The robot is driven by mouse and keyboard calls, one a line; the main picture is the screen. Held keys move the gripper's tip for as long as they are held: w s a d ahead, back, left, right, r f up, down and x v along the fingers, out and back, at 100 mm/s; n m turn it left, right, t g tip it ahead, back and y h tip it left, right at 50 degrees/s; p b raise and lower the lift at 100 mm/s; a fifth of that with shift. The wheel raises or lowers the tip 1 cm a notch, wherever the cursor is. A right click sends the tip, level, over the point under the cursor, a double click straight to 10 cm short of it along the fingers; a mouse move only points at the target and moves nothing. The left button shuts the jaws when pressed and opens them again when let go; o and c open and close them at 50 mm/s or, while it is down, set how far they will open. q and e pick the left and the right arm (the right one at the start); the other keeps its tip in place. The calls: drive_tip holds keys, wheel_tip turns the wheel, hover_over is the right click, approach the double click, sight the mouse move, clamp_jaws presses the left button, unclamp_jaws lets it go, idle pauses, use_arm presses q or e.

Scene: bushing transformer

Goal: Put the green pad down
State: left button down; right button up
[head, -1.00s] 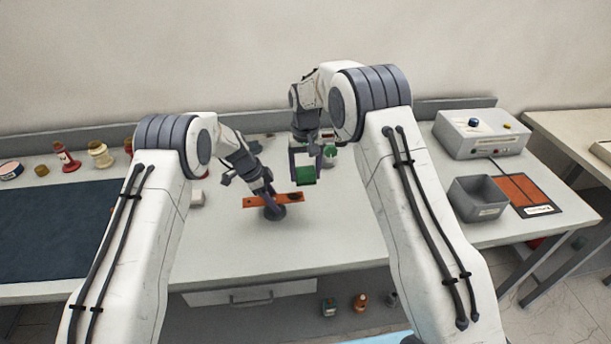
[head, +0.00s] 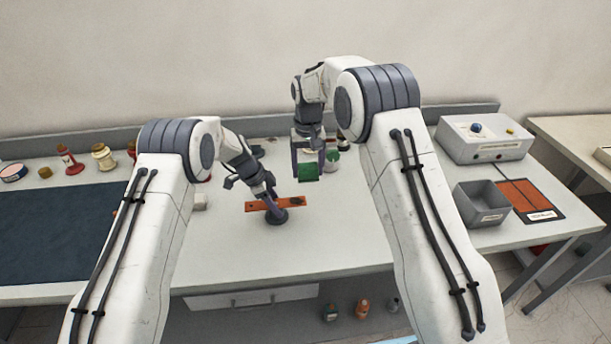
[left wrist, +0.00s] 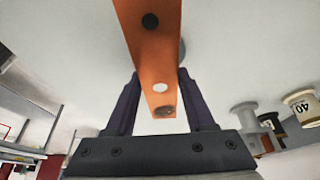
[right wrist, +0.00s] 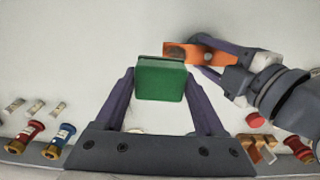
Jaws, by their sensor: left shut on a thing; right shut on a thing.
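The green pad (head: 308,172) is held between the fingers of my right gripper (head: 308,158), above the bench behind and right of the copper bar. The right wrist view shows the pad (right wrist: 161,79) squarely between the two fingers. My left gripper (head: 270,194) is shut on the flat copper-coloured bar (head: 259,206), which has holes in it. The bar (left wrist: 152,45) runs away between the left fingers in the left wrist view. A dark round stand (head: 278,217) is at the bar, partly hidden by it. I cannot tell the pad's exact height.
A grey open bin (head: 482,205), an orange panel (head: 525,196) and a white control box (head: 485,140) are on the right. A dark mat (head: 60,235) covers the left. Several spools and bushings line the back left.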

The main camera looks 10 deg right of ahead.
drive_tip(key=s+d+f, duration=0.2)
drive_tip(key=s+d, duration=0.1)
drive_tip(key=d, duration=0.4)
hover_over(362, 231)
wheel_tip(362, 231, down, 9)
drive_tip(key=shift+r, duration=0.15)
drive_tip(key=shift+f, duration=2.1)
drive_tip(key=shift+f, duration=0.15)
drive_tip(key=o, duration=1.2)
drive_tip(key=shift+c, duration=0.2)
